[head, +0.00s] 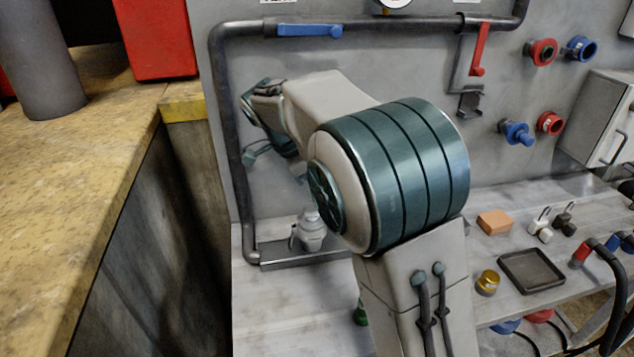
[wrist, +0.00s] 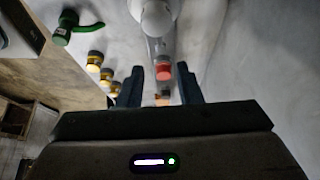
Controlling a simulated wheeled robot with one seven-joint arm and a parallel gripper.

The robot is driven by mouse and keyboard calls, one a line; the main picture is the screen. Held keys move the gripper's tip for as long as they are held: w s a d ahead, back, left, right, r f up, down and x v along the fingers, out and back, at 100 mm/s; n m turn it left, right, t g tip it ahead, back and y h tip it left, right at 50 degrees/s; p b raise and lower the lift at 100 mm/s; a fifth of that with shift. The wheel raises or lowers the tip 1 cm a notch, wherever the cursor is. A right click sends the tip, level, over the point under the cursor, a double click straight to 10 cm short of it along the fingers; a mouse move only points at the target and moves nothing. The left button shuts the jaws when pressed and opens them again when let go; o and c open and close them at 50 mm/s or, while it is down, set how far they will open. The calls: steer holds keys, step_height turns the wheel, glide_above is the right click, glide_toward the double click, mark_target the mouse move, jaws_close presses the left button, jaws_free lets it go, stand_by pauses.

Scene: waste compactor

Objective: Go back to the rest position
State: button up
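My arm reaches toward the grey wall panel (head: 400,60) in the head view. Its elbow hides part of the panel and bench. In the head view, the end of my arm is near the bent dark pipe (head: 222,100), mostly hidden behind my own links. In the wrist view, the two dark fingers of my gripper (wrist: 161,87) stand apart, with nothing seen held between them. An orange-red piece (wrist: 163,71) shows beyond the gap. I cannot tell how far away it is.
A blue handle (head: 310,30) and a red handle (head: 479,50) are on the panel. The bench holds an orange block (head: 494,222), a black tray (head: 531,271) and a brass cap (head: 487,282). A yellow worktop (head: 60,200) stands at left. The wrist view shows a green-handled piece (wrist: 72,25).

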steer(key=shift+r, duration=0.15)
steer(key=s+d+n+y, duration=0.3)
steer(key=s+d+n, duration=0.3)
steer(key=s+d, duration=0.3)
steer(key=s+d+f+n+t+y, duration=0.1)
steer(key=s+d+f+n, duration=0.1)
steer(key=s+n, duration=0.2)
steer(key=s+d+f+n+y, duration=0.1)
steer(key=s+n, duration=0.4)
steer(key=s, duration=0.5)
steer(key=shift+s+d+f+t, duration=0.4)
steer(key=shift+d+f, duration=0.3)
steer(key=shift+d, duration=0.4)
